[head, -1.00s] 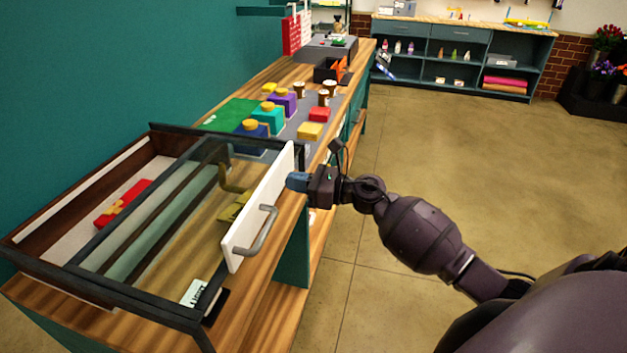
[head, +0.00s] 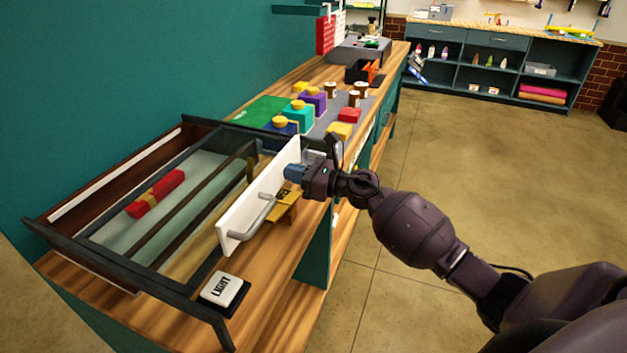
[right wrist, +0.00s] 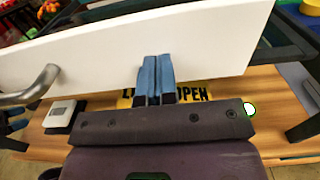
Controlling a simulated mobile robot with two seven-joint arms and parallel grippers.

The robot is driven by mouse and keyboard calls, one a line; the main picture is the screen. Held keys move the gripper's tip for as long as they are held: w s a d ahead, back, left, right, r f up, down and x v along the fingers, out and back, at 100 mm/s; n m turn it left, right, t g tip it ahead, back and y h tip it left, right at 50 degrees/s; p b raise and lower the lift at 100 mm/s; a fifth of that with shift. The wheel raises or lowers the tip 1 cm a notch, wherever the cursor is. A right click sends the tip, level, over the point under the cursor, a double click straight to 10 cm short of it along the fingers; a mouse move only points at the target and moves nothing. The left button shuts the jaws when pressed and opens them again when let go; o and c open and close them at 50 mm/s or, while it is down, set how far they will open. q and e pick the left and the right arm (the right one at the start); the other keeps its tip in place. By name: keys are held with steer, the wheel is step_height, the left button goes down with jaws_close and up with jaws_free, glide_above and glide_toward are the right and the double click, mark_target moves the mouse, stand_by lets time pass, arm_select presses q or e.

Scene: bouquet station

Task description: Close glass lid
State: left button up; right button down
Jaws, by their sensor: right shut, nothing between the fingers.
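The glass lid (head: 208,168) is a dark-framed pane lying flat on the case (head: 72,250). It covers the red box with a gold band (head: 155,193); a strip of the case is uncovered at the left, wall side. A white front panel (head: 243,217) with a grey handle (head: 252,222) stands upright on the lid's right side; it also shows in the right wrist view (right wrist: 215,40). My right gripper (head: 290,172) is shut and empty, its blue fingertips (right wrist: 156,60) at the panel's outer face, beyond the handle. Exact contact is unclear.
A white LIGHT button (head: 222,288) sits at the counter's near end. A yellow OPEN label (head: 284,205) lies right of the panel. Coloured boxes (head: 297,115) and jars stand farther along the counter. The floor (head: 450,180) to the right is clear.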

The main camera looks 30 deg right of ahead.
mark_target(234, 166)
steer(key=b+x, duration=0.4)
steer(key=x, duration=1.2)
steer(key=shift+w+a+f+b, duration=0.15)
steer(key=shift+w+a+b, duration=0.05)
steer(key=shift+w+b, duration=0.1)
steer(key=shift+w+a, duration=0.1)
steer(key=shift+a, duration=0.05)
steer(key=shift+r, duration=0.25)
arm_select(q)
step_height(234, 166, down, 6)
steer(key=s, duration=0.1)
steer(key=shift+s+f+g, duration=0.15)
steer(key=shift+s+g, duration=0.1)
steer(key=shift+g, duration=0.05)
steer(key=shift+w, duration=0.15)
arm_select(e)
steer(key=shift+r, duration=0.2)
steer(key=shift+f, duration=0.1)
